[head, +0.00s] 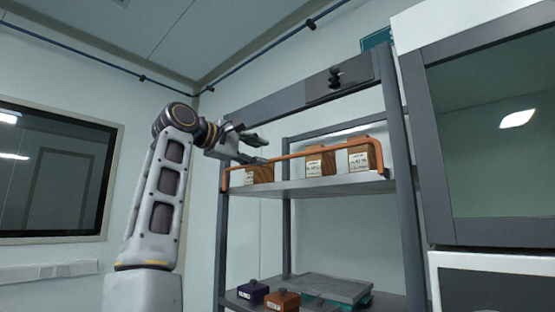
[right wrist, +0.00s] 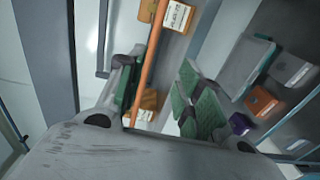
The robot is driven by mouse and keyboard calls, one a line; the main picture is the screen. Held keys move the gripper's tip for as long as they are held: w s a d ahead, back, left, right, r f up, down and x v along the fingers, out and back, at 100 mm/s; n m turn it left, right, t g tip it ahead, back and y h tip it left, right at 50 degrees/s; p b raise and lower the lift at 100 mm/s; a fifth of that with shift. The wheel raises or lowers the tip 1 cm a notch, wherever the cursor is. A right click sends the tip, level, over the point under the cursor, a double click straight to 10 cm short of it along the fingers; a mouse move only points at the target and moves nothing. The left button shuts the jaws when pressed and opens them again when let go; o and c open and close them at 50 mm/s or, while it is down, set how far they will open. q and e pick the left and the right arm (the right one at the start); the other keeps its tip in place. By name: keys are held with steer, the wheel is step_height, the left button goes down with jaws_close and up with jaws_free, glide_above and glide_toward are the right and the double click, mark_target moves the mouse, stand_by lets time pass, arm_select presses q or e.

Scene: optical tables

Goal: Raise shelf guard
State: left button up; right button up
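The shelf guard (head: 300,152) is an orange bar with bent-down ends, running along the front of the upper shelf (head: 310,186) in the head view. My right gripper (head: 266,149) is open at the left part of the guard, its fingers apart. In the right wrist view the orange guard (right wrist: 151,60) passes across the space between the green-padded fingers of the right gripper (right wrist: 158,90), closer to the left finger. I cannot tell whether a finger touches it. My left gripper is not in view.
Several brown labelled boxes (head: 359,158) stand on the upper shelf behind the guard. The lower shelf holds a purple box (head: 253,291), an orange box (head: 283,300) and a grey-topped tray (head: 330,287). A grey post (head: 402,190) and a large cabinet (head: 490,130) stand at right.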

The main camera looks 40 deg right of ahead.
mark_target(277, 159)
steer(key=d, duration=0.6)
steer(key=d+p, duration=0.1)
steer(key=d, duration=0.2)
steer(key=shift+w+d+f, duration=0.15)
steer(key=shift+w+f, duration=0.05)
steer(key=shift+w, duration=0.15)
jaws_close()
steer(key=c, duration=0.7)
jaws_free()
steer(key=o, duration=0.7)
